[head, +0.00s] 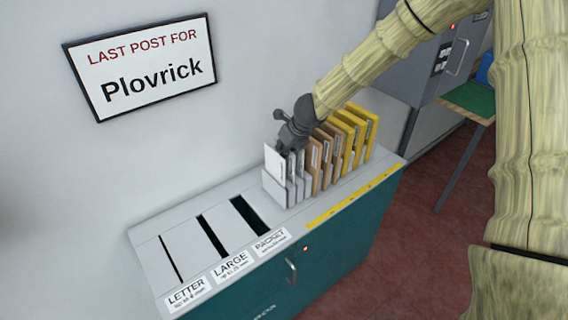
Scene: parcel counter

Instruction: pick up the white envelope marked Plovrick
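Several white envelopes (274,160) stand upright at the left end of a row on the counter, in a pale slotted rack (273,189). Their labels are too small to read, so I cannot tell which is marked Plovrick. My gripper (284,147) is dark grey and reaches down from the upper right to the tops of the white envelopes. It hides part of those behind the front one. I cannot tell whether its fingers are open, or whether they touch or hold an envelope.
Brown envelopes (314,165) and yellow envelopes (359,132) stand to the right in the row. The counter (148,231) has slots labelled Letter, Large and Packet at the left. A wall sign (142,62) reads "Last post for Plovrick". A grey cabinet (425,75) stands behind right.

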